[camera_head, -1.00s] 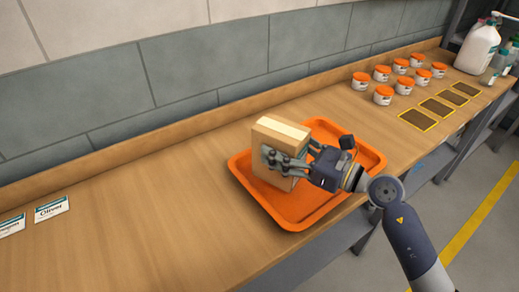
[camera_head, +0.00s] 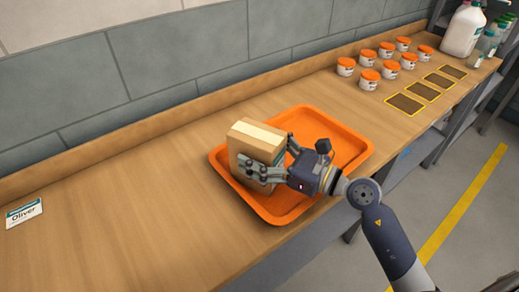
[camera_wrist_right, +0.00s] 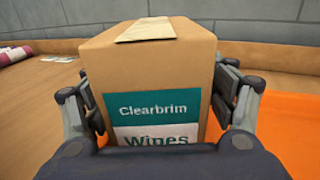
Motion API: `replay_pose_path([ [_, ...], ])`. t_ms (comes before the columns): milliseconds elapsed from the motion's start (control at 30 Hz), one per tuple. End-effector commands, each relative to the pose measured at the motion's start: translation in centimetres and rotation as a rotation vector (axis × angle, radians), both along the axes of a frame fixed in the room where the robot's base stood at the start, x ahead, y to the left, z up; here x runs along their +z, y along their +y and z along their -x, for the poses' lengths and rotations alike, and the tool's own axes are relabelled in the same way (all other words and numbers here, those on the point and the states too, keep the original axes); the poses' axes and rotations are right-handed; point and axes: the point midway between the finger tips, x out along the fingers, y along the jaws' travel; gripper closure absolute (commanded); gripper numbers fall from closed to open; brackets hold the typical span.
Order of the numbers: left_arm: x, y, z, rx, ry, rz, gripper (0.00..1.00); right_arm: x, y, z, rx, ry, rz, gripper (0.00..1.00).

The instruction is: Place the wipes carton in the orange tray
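The wipes carton (camera_head: 255,142) is a brown box with a pale strip on top. In the right wrist view its teal and white label faces me, and the carton (camera_wrist_right: 160,65) fills the space between the fingers. My right gripper (camera_head: 275,160) is shut on the carton, one finger along each side. The carton is upright over the left part of the orange tray (camera_head: 345,150), inside its rim. Its base is low, close to the tray floor; I cannot tell whether it touches. My left gripper is not in view.
Several white jars with orange lids (camera_head: 370,79) stand at the back right, near yellow-edged dark mats (camera_head: 405,104). A white jug (camera_head: 464,30) and bottles are beyond. An "Oliver" card (camera_head: 24,212) lies at left. Bare wooden counter (camera_head: 130,210) lies left of the tray.

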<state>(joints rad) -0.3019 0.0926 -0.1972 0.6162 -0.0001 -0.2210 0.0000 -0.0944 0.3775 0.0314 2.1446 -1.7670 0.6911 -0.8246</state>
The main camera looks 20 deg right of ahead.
Motion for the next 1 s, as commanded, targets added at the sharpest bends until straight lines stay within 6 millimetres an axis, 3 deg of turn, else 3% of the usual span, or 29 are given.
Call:
replay_pose_path([
  [367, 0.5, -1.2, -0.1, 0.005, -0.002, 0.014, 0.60, 0.6, 0.0, 0.0, 0.000, -0.001, -0.001, 0.20],
  [700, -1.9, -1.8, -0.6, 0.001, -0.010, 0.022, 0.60, -0.1, -3.8, 4.2, 0.000, 0.002, 0.002, 0.20],
  [1000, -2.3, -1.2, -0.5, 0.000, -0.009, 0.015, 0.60, 0.3, -5.1, 5.6, 0.001, -0.001, 0.001, 0.20],
])
